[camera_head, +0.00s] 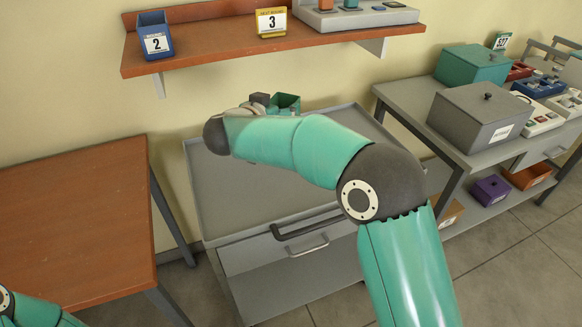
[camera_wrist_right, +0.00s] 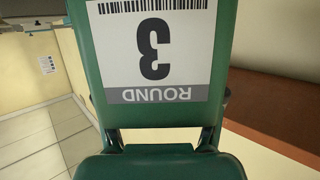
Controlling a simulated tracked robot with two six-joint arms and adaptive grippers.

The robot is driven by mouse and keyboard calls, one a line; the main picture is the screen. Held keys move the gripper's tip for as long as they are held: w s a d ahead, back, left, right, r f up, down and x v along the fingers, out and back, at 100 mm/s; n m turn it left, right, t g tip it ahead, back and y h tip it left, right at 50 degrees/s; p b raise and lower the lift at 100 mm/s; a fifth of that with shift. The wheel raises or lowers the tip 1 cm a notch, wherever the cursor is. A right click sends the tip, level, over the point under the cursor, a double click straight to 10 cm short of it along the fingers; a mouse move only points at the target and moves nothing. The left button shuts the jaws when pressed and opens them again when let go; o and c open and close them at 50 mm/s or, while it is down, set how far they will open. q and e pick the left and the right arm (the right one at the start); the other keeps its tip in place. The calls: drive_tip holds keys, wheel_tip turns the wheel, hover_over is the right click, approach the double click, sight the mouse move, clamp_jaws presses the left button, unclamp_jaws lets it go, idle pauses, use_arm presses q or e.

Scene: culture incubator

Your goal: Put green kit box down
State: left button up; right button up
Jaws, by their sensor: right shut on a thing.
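The green kit box (camera_head: 287,102) shows partly behind my right forearm and hand, over the far side of the grey cart top (camera_head: 230,195). My right gripper (camera_head: 265,102) is shut on it; its fingertips are mostly hidden. In the right wrist view the green kit box (camera_wrist_right: 215,85) fills the middle, with a white label reading 3 and ROUND upside down. I cannot tell whether the box touches the cart top. Only a bit of my left arm shows at the lower left; its gripper is out of view.
Above the cart is a wooden shelf (camera_head: 210,50) with a blue box (camera_head: 155,36) marked 2 and a yellow sign (camera_head: 271,22) marked 3. A brown table (camera_head: 75,220) stands left. A grey bench at right holds a lidded grey box (camera_head: 480,115). Most of the cart top is bare.

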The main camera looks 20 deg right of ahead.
use_arm(q)
drive_tip(key=shift+f, duration=0.2)
use_arm(e)
wheel_tip(320, 180, down, 20)
drive_tip(key=shift+r, duration=0.25)
drive_tip(key=shift+f, duration=0.1)
drive_tip(key=o, duration=1.3)
drive_tip(key=shift+a, duration=0.1)
